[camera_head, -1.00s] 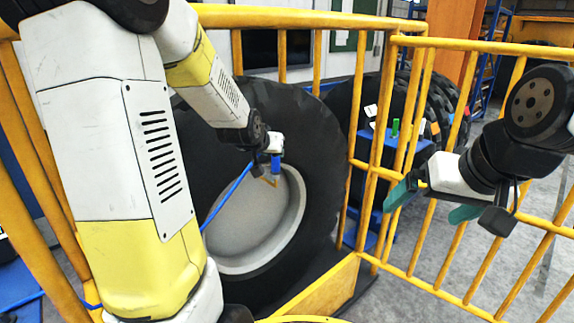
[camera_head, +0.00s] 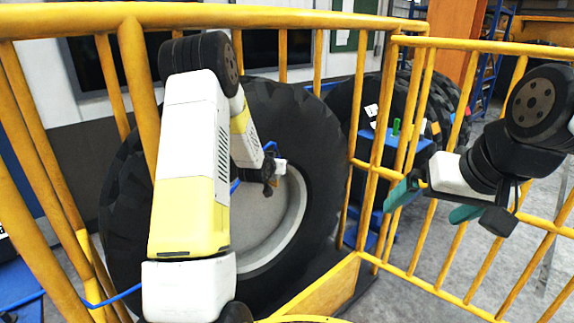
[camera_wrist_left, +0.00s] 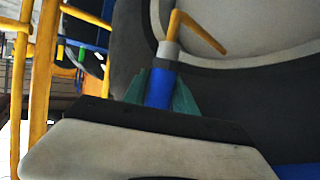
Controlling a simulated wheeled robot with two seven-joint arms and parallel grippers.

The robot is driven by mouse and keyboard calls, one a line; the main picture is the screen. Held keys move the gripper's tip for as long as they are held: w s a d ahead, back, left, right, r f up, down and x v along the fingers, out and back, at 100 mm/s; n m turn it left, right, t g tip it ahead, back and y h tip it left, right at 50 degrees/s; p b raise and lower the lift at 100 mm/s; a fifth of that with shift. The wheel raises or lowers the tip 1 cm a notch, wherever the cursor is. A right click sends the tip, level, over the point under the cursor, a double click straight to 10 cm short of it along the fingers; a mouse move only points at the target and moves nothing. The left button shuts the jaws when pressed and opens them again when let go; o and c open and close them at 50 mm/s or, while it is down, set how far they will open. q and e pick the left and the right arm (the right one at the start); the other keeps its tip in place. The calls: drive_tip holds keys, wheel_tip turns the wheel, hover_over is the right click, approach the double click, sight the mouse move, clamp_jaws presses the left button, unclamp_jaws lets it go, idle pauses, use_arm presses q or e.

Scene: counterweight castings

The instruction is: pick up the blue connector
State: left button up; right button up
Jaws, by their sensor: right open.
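In the left wrist view the blue connector (camera_wrist_left: 160,88) sits between the two green fingers of my left gripper (camera_wrist_left: 158,84), with both fingers against its sides. A grey collar and a bent yellow bar (camera_wrist_left: 200,33) extend beyond it. In the head view my left gripper (camera_head: 271,176) is in front of the big tyre's grey hub; its fingers and the connector are not clear there. A blue hose (camera_head: 128,293) shows partly, the rest hidden behind my left arm. My right gripper (camera_head: 421,210) is open and empty at the right, by the yellow railing.
Yellow rails (camera_head: 480,43) run left, behind and right. A blue stand (camera_head: 418,146) with small items, including a green one, stands beyond the right rails.

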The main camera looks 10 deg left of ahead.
use_arm(q)
drive_tip(key=shift+x, duration=0.8)
drive_tip(key=shift+r, duration=0.1)
clamp_jaws()
